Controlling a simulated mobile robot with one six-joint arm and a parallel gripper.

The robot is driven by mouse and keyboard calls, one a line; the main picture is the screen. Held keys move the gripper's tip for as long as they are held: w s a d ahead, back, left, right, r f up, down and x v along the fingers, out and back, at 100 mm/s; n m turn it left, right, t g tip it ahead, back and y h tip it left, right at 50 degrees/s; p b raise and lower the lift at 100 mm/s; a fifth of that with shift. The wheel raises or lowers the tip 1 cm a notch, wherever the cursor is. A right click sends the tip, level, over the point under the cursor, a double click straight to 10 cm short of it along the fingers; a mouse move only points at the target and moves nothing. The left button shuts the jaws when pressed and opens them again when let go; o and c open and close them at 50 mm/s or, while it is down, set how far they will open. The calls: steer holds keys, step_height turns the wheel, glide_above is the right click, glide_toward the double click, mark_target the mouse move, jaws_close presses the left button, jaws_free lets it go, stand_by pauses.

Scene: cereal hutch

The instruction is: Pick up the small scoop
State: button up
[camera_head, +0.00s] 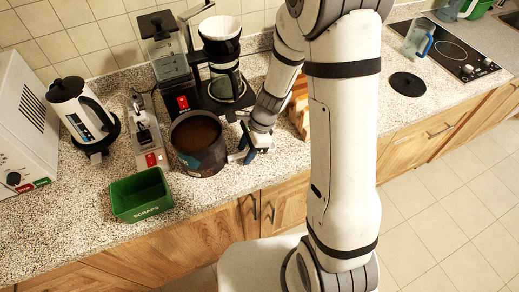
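My gripper (248,149) is low over the counter, just right of a dark round tub (206,162) filled with brown contents. Small pale and bluish parts show at the fingertips beside the tub's right wall. I cannot tell whether these are fingers or a piece of the small scoop. The small scoop cannot be clearly made out anywhere; my arm hides part of the counter. Whether the gripper is open or shut is too small to tell.
A green scraps bin (141,195) stands at the counter's front edge, left of the tub. A scale-like device (148,140), a kettle (82,110) and a coffee maker (224,62) stand close by. Wooden blocks (301,113) sit behind my arm.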

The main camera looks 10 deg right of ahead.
steer(key=shift+f, duration=0.15)
steer(key=shift+c, duration=0.4)
jaws_close()
